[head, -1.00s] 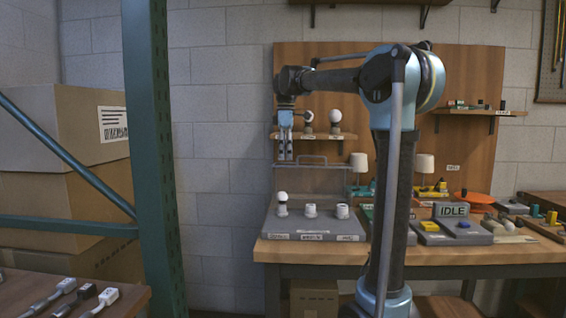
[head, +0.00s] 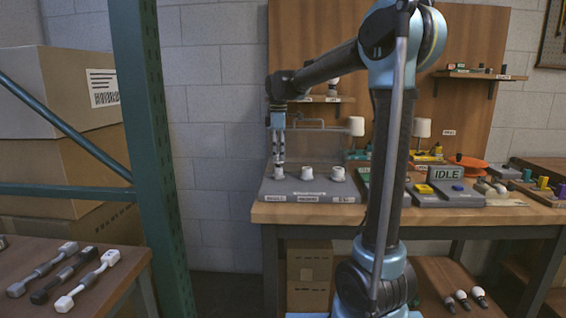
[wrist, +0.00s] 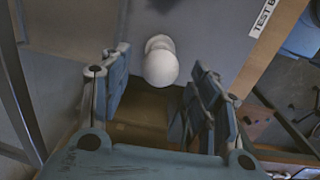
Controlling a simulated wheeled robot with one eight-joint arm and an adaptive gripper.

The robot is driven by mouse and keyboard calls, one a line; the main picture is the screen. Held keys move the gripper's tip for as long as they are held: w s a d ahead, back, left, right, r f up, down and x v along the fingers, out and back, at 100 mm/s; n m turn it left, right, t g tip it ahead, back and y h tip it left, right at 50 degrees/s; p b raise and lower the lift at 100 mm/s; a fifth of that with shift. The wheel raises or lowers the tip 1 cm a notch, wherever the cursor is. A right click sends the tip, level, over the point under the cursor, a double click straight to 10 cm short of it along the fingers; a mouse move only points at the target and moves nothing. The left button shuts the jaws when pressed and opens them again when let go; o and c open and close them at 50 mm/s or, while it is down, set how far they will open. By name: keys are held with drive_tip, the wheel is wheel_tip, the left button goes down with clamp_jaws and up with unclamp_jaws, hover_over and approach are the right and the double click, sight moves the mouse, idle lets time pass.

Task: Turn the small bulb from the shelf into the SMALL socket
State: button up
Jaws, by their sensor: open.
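A white round bulb (wrist: 161,67) stands in the left socket position of the grey test base (head: 325,190). In the wrist view it lies ahead of and between my fingers, with gaps on both sides. My gripper (head: 279,160) points down over that left position and hides most of the bulb in the head view. Its fingers are open and empty in the wrist view (wrist: 155,110). The base's front labels are too small to read surely. Another bulb (head: 332,88) on the wall shelf is partly hidden by my arm.
A clear panel (head: 318,146) with a handle stands behind the base. A green post (head: 150,150) and boxes are at left. Several bulbs (head: 462,297) lie low at right.

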sight(278, 159)
drive_tip(key=shift+f, duration=1.65)
drive_tip(key=shift+c, duration=0.3)
drive_tip(key=c, duration=1)
drive_tip(key=shift+o, duration=0.2)
drive_tip(key=m, duration=0.6)
drive_tip(key=shift+m, duration=0.5)
drive_tip(key=m, duration=0.4)
drive_tip(key=o, duration=1)
drive_tip(key=shift+m, duration=0.4)
